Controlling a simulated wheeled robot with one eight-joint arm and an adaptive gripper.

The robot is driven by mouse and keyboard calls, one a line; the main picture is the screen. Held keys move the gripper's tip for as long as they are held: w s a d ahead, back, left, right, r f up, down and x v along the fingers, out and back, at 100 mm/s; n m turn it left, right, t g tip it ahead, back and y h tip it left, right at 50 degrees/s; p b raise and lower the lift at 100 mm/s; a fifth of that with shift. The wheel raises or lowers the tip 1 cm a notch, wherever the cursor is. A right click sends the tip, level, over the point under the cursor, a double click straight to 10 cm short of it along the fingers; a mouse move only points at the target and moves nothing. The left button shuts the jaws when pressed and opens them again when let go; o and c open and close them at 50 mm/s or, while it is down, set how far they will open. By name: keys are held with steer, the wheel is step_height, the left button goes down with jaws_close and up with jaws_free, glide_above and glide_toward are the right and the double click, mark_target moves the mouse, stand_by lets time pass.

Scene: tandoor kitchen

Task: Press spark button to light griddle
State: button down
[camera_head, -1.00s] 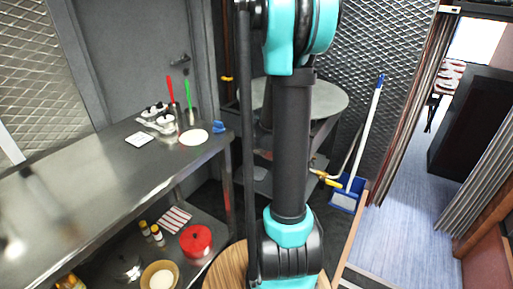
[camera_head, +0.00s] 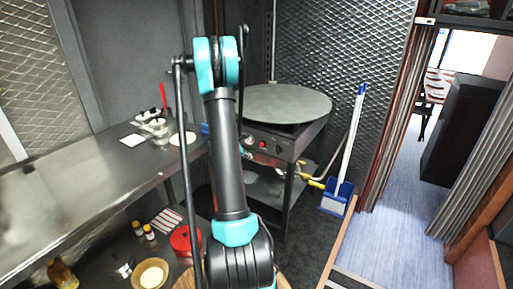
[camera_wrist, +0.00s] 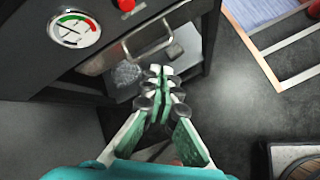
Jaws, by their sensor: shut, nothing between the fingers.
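The griddle (camera_head: 285,103) is a round grey plate on a dark metal stand. The stand's front panel carries a red button (camera_head: 263,144) and small round fittings beside it. The wrist view shows a dark front with a gauge (camera_wrist: 75,29) marked green and red, a red button (camera_wrist: 127,4) cut by the top edge, and a metal handle (camera_wrist: 148,42). My gripper (camera_wrist: 160,72) is shut and empty, with its fingertips over the handle area, below and right of the red button. In the head view my arm mostly hides the gripper. I cannot tell which control is the spark button.
A steel counter (camera_head: 75,185) runs along the left, with utensils and small dishes at its far end. A blue dustpan (camera_head: 337,197) and broom stand right of the griddle. A yellow-handled pipe valve (camera_head: 316,184) sits by the stand. Blue-grey floor (camera_head: 405,200) lies open at right.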

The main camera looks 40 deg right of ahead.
steer(key=w+d, duration=0.3)
steer(key=d, duration=0.5)
steer(key=shift+w, duration=0.2)
steer(key=shift+d, duration=0.2)
stand_by(1.5)
steer(key=shift+w+d, duration=0.15)
steer(key=shift+d, duration=0.1)
steer(key=shift+w+d, duration=0.2)
steer(key=shift+d, duration=0.3)
stand_by(0.8)
steer(key=shift+a, duration=0.1)
steer(key=shift+s+a, duration=0.4)
steer(key=shift+a, duration=0.35)
steer(key=shift+s+a, duration=0.3)
steer(key=shift+a, duration=0.5)
steer(key=shift+s+a, duration=0.35)
steer(key=shift+a, duration=0.4)
steer(key=shift+s+a, duration=0.3)
steer(key=shift+a, duration=0.5)
